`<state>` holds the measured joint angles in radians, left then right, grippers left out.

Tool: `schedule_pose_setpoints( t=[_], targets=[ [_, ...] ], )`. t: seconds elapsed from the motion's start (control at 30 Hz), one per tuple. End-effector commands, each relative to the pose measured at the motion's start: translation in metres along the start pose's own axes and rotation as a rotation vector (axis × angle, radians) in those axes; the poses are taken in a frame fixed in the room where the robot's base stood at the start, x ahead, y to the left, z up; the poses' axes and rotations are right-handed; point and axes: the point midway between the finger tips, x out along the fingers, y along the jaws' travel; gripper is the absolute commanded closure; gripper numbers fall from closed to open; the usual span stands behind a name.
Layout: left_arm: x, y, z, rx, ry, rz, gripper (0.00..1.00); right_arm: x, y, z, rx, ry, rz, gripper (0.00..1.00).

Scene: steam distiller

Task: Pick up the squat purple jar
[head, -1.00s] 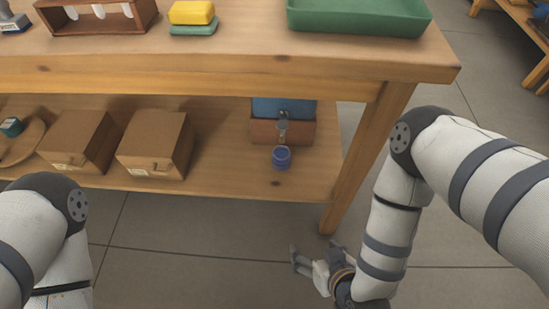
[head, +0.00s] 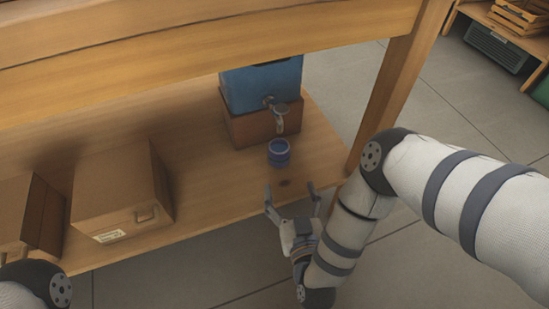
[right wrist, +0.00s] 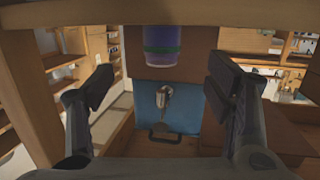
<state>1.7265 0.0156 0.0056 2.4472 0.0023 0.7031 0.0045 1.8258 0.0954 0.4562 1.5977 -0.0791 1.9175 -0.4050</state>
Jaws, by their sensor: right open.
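The squat purple jar (head: 279,153) stands upright on the lower shelf, in front of a blue tank with a tap; it looks blue-purple in the head view. In the right wrist view the jar (right wrist: 161,45) shows at the top middle, purple with a green band. My right gripper (head: 290,188) is open and empty at the shelf's front edge, its fingers spread toward the jar and apart from it. In the right wrist view the jar lies between and beyond the fingers. My left gripper is out of view; only part of the left arm shows.
The blue tank (head: 262,84) sits on a brown box (head: 247,127) close behind the jar, its tap (head: 279,116) overhanging toward it. Cardboard boxes (head: 120,189) stand to the left. The tabletop edge (head: 200,38) is above, and a table leg (head: 394,85) is at right.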

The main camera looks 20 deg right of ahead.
Motion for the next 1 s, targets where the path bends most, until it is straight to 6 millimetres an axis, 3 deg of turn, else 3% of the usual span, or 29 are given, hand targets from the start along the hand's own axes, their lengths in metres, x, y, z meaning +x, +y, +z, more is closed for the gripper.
schedule_pose_setpoints(
  t=[0.13,0.53,0.83,1.0],
  targets=[
    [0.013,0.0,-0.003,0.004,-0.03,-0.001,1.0,0.036,0.001,0.004,0.0,0.001,0.002,0.27],
    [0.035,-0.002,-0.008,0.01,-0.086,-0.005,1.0,0.101,-0.004,0.004,0.0,-0.003,0.0,0.27],
    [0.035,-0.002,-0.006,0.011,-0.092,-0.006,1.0,0.111,-0.004,0.0,0.0,-0.002,-0.002,0.27],
    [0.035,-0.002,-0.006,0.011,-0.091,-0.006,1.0,0.11,-0.004,0.0,0.0,-0.002,-0.002,0.65]
  ],
)
